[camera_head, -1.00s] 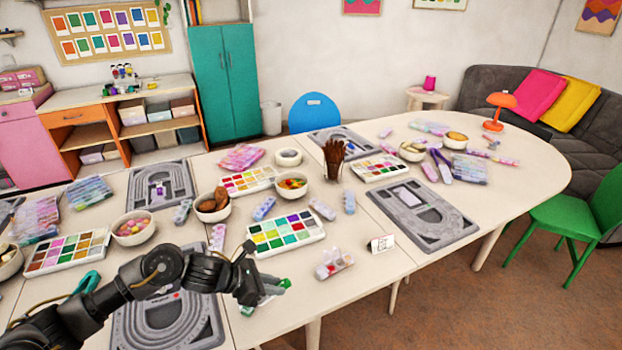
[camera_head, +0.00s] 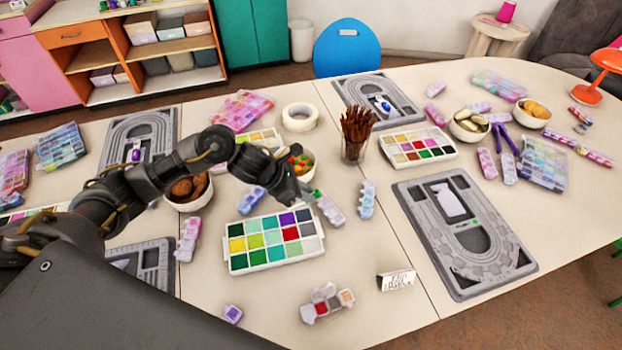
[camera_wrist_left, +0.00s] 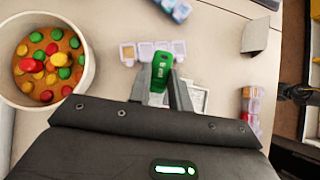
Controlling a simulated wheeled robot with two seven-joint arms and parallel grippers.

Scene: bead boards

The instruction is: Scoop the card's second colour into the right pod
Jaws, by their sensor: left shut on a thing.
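My left gripper (camera_head: 304,194) is beyond the far right corner of the white palette, in front of the bowl of coloured beads (camera_head: 303,160). It is shut on a small green tool (camera_wrist_left: 160,72), seen upright between the fingers in the left wrist view; its far end is hard to make out. A small folded white card (camera_head: 396,281) with unreadable writing stands near the front edge. A pod cluster (camera_head: 328,303) with red and orange contents lies left of it. The white palette (camera_head: 274,241) has several coloured wells. My right gripper is not in view.
A pod strip (camera_head: 330,208) and another strip (camera_head: 367,200) lie close to the gripper. A grey bead board (camera_head: 410,205) lies to the right. The table around the card is clear.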

